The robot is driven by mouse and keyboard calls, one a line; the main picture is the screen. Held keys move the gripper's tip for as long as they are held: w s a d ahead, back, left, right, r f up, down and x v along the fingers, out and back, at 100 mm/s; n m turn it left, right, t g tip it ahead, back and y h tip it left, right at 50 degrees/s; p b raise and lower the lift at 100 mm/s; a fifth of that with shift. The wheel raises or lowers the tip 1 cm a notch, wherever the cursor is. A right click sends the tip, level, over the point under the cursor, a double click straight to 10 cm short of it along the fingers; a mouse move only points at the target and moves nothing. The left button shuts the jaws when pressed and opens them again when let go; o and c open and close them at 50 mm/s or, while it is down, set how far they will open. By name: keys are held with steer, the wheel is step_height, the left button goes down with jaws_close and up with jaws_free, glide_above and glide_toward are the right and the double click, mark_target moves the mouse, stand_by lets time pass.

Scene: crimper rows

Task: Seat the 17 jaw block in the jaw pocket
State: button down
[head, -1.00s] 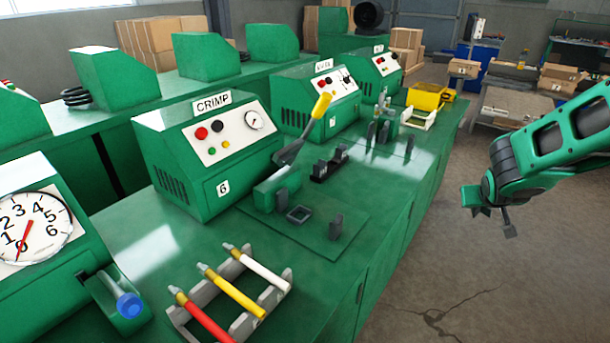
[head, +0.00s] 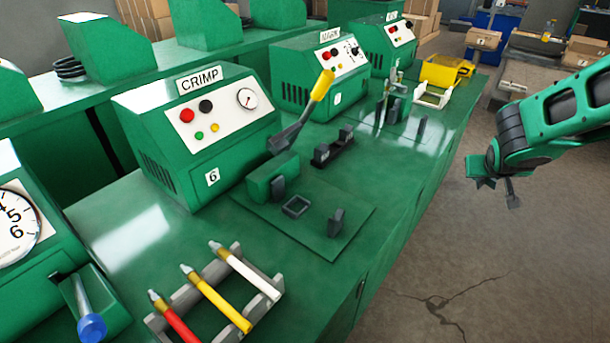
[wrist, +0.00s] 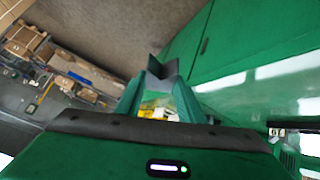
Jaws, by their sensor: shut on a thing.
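My gripper (head: 490,184) hangs over the floor to the right of the bench, well apart from the crimp machine. It is shut on a small dark grey block (wrist: 162,70), seen at the fingertips in the wrist view; no number can be read on it. A square dark frame, which looks like the jaw pocket (head: 296,207), lies on the green plate in front of the machine marked CRIMP (head: 198,125) and looks empty. A black holder (head: 326,156) with dark blocks in it stands on the bench behind the plate.
A lever with a yellow handle (head: 322,85) rises beside the crimp machine. Dark upright pieces (head: 336,221) stand on the plate around the pocket. A grey rack (head: 262,303) with red, yellow and white tools is at the front.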

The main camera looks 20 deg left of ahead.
steer(key=s+a+m+g, duration=0.1)
steer(key=a+m+g, duration=0.2)
steer(key=a, duration=0.5)
steer(key=s+a+f+m+g+y, duration=0.1)
steer(key=a+m+g, duration=0.3)
steer(key=a, duration=0.3)
steer(key=s+a+m+g+y, duration=0.1)
steer(key=a+m+g, duration=0.3)
steer(key=a, duration=0.4)
steer(key=shift+a+f+m, duration=0.25)
steer(key=shift+a+m, duration=0.05)
steer(key=s+a+r+m+t+y, duration=0.1)
steer(key=s+a+m+t+y, duration=0.2)
steer(key=a, duration=0.8)
steer(key=s+a+r+m+t+y, duration=0.2)
steer(key=s+a+m+t+y, duration=0.1)
steer(key=s+a+m+y, duration=0.4)
steer(key=s+a+m, duration=0.1)
steer(key=s+a, duration=0.1)
steer(key=a, duration=0.1)
steer(key=shift+s+a+r+m+y, duration=0.25)
steer(key=shift+s+a+m+y, duration=0.05)
steer(key=shift+a+m+y, duration=0.1)
steer(key=shift+r, duration=0.1)
steer(key=shift+d, duration=0.1)
steer(key=shift+f, duration=2.85)
steer(key=shift+s+f, duration=0.1)
steer(key=shift+f, duration=1.15)
